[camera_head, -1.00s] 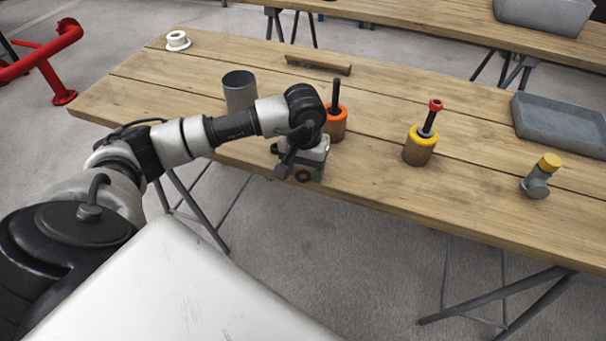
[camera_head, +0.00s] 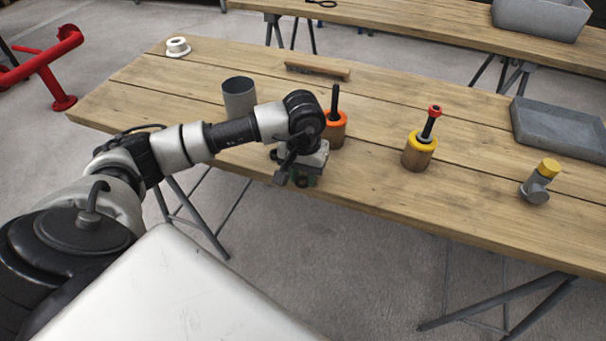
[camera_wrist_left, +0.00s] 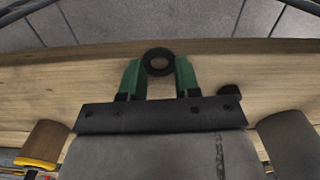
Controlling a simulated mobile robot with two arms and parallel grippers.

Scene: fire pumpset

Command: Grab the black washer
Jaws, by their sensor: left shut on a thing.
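The black washer (camera_wrist_left: 159,62) is a dark ring in the left wrist view, near the front edge of the wooden table. My left gripper (camera_wrist_left: 159,70) has its two green fingers on either side of the ring, shut on it. In the head view this gripper (camera_head: 303,180) is low at the table's front edge, and only a dark bit of the washer shows beneath it. I cannot tell whether the washer still touches the wood. My right gripper is in neither view.
An orange-topped wooden post (camera_head: 336,130) stands close behind the gripper, and a grey cup (camera_head: 239,97) behind the forearm. A yellow-topped post (camera_head: 418,152), a grey fitting (camera_head: 537,188) and a grey tray (camera_head: 560,128) stand to the right. A brush (camera_head: 317,70) lies behind.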

